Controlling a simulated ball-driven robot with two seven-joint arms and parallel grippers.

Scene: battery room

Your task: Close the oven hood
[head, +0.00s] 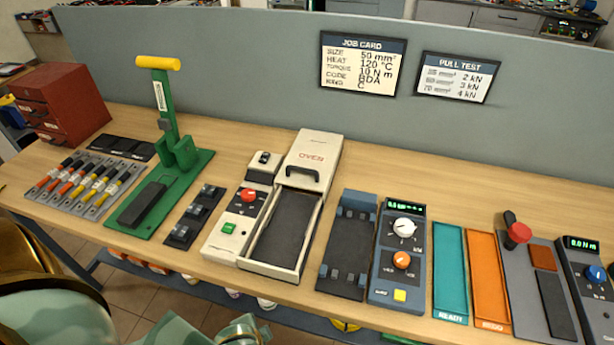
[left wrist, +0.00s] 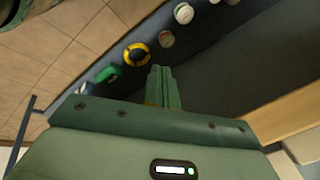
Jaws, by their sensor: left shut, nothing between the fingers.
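The oven is a cream box on the workbench in the head view. Its hood (head: 318,150), labelled OVEN and fitted with a black handle (head: 303,174), sits at the back. The dark oven bed (head: 281,228) in front of it is uncovered, so the oven stands open. My left gripper shows in the left wrist view (left wrist: 163,86) with its green fingers together and nothing between them. It is below the bench top, near the under-shelf, apart from the oven. In the head view, part of my left arm shows at the bottom left. My right gripper is in neither view.
Left of the oven stand a control panel (head: 234,222) and a green lever press (head: 170,165) with a yellow handle. Right of it are a dark tray (head: 350,245) and a blue-grey control box (head: 398,262). The bench front edge lies between my left arm and the oven.

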